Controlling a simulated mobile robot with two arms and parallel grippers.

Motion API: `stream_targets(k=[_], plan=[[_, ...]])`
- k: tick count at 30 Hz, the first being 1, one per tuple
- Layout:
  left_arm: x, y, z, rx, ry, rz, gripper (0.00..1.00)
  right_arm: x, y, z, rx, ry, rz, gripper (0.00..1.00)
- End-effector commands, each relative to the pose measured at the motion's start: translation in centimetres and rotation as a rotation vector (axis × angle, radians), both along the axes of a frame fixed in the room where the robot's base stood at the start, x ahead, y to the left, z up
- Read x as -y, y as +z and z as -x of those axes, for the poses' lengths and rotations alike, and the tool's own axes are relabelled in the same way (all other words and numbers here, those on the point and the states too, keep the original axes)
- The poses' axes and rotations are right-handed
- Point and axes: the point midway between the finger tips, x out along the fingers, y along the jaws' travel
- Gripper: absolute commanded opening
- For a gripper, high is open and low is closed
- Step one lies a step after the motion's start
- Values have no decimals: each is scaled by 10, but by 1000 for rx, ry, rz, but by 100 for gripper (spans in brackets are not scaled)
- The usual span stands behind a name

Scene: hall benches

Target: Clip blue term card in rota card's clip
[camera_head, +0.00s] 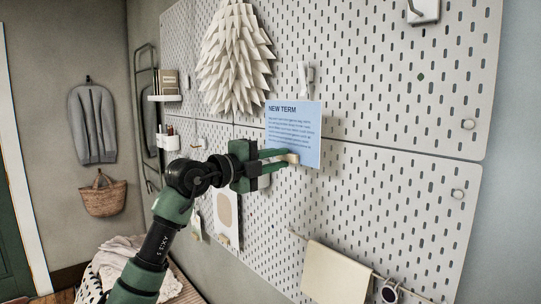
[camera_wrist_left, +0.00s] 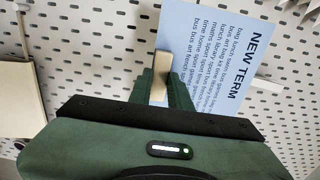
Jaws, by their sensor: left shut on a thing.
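The blue term card (camera_head: 294,118), headed "NEW TERM", is upright in front of the pegboard. It also shows, turned sideways, in the left wrist view (camera_wrist_left: 205,45). My left gripper (camera_head: 285,157) is shut on a pale wooden block (camera_wrist_left: 161,76) at the card's lower part and holds the card by it. A small white clip-like piece (camera_head: 304,79) is on the board just above the card; it appears apart from the card. It is possibly the white piece beside the card's heading in the wrist view (camera_wrist_left: 262,85). I cannot make out a rota card. My right gripper is out of view.
The grey pegboard (camera_head: 400,110) fills the right side. A white paper-leaf hanging (camera_head: 237,50) is up left of the card. A cream sheet (camera_head: 335,273) hangs low on a rod. A card with a tan shape (camera_head: 227,215) hangs below my gripper. Small knobs (camera_head: 468,124) stick out at right.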

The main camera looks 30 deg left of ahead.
Motion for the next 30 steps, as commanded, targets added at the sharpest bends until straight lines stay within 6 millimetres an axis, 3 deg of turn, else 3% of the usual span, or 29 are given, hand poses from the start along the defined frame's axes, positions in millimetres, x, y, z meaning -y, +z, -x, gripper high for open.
stream_targets(k=[15, 30], plan=[[13, 2, -36, 1, -1, 1, 0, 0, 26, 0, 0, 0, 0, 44], [15, 0, -43, 1, 0, 0, 0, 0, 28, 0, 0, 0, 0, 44]])
